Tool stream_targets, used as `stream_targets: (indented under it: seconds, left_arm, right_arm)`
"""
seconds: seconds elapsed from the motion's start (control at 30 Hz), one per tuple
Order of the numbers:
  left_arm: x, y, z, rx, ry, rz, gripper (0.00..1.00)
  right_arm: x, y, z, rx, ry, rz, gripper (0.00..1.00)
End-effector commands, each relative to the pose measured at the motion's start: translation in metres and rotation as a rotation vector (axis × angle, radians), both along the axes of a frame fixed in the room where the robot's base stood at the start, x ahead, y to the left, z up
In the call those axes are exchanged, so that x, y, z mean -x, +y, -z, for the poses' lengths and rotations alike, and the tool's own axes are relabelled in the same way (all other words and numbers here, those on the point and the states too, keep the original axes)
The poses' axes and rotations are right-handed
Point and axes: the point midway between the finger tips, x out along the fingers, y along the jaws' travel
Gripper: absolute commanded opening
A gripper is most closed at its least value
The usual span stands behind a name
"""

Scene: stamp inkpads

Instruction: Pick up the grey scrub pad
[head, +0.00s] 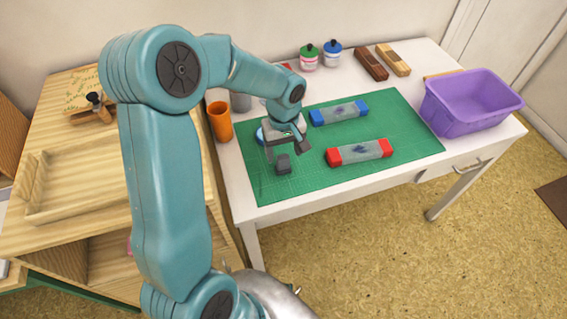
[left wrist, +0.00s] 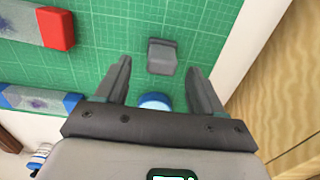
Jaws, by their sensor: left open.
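The grey scrub pad (head: 284,164) is a small dark grey block on the green cutting mat (head: 262,188), near the mat's left part. In the left wrist view the pad (left wrist: 162,56) shows between and slightly beyond the fingertips, with green mat visible on both sides of it. My left gripper (head: 284,146) is open and empty, pointing down just behind the pad in the head view. Its two fingers (left wrist: 158,70) stand apart and do not visibly touch the pad. My right gripper is not in view.
A round blue-and-white thing (left wrist: 155,101) sits close to my left gripper. A red-ended block (head: 358,152) and a blue-ended block (head: 338,112) lie to the right. An orange cup (head: 220,122) stands left, and a purple bin (head: 470,112) right. The mat's front right is clear.

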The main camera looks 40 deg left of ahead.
Motion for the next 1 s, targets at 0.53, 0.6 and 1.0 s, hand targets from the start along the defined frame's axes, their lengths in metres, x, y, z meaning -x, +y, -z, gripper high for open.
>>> stream_targets:
  seconds: [0.53, 0.6, 1.0]
  left_arm:
    - [0.001, 0.0, 0.049, 0.001, 0.0, 0.0, 0.68]
    - [0.001, 0.0, 0.049, 0.001, 0.0, 0.0, 0.58]
    - [0.001, 0.0, 0.048, 0.001, 0.0, 0.0, 0.13]
  right_arm:
    - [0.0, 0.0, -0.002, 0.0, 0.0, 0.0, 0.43]
    - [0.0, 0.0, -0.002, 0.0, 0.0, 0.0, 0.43]
    - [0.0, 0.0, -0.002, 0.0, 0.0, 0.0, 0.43]
